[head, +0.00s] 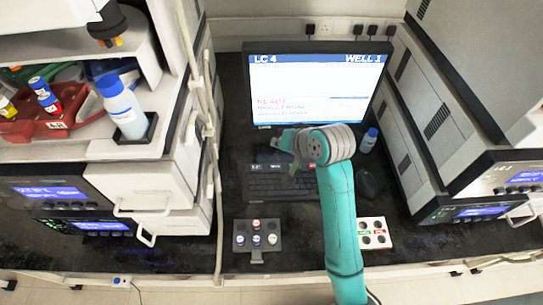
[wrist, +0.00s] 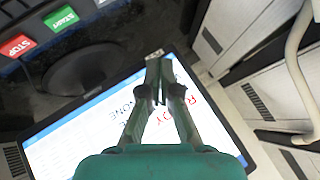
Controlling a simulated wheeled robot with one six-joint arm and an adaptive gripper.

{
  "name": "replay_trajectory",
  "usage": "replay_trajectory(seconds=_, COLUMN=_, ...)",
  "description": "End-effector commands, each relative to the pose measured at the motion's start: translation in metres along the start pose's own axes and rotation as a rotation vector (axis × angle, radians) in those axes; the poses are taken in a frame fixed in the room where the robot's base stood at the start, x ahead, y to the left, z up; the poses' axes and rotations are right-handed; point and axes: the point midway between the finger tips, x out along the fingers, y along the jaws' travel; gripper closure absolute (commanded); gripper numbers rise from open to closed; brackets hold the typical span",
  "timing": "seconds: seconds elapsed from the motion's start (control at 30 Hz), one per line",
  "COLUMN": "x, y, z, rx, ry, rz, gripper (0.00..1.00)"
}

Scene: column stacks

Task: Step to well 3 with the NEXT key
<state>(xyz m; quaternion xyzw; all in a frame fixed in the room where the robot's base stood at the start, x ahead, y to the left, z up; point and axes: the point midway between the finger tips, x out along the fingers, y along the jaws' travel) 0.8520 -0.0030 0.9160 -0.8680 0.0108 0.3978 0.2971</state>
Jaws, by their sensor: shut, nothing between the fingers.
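The monitor (head: 310,85) stands at the back of the bench and its screen reads LC 4, WELL 1 and READY in red. The smaller lines are hard to read. A dark keyboard (head: 268,188) lies in front of it, partly hidden by my arm. In the wrist view I see a green START key (wrist: 61,18), a red STOP key (wrist: 17,46) and part of a grey key at the top edge. I cannot make out a key marked NEXT. My gripper (head: 280,141) is shut and empty, above the bench between monitor and keyboard; it also shows in the wrist view (wrist: 158,58).
A dark vial holder (head: 240,244) and a white holder (head: 386,241) stand at the front. A mouse (head: 367,184) and a small blue-capped bottle (head: 368,141) are at right. Instrument stacks with a red tray (head: 45,127) and a large bottle (head: 122,105) flank the left; more instruments stand right.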

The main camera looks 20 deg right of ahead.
Motion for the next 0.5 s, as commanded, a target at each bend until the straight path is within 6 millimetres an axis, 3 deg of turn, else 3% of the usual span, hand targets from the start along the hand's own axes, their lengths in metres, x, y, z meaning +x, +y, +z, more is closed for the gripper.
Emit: replay_trajectory(seconds=0.5, x=0.0055, y=0.0041, z=0.0045, rx=0.001, ry=-0.003, rz=0.001, gripper=1.0)
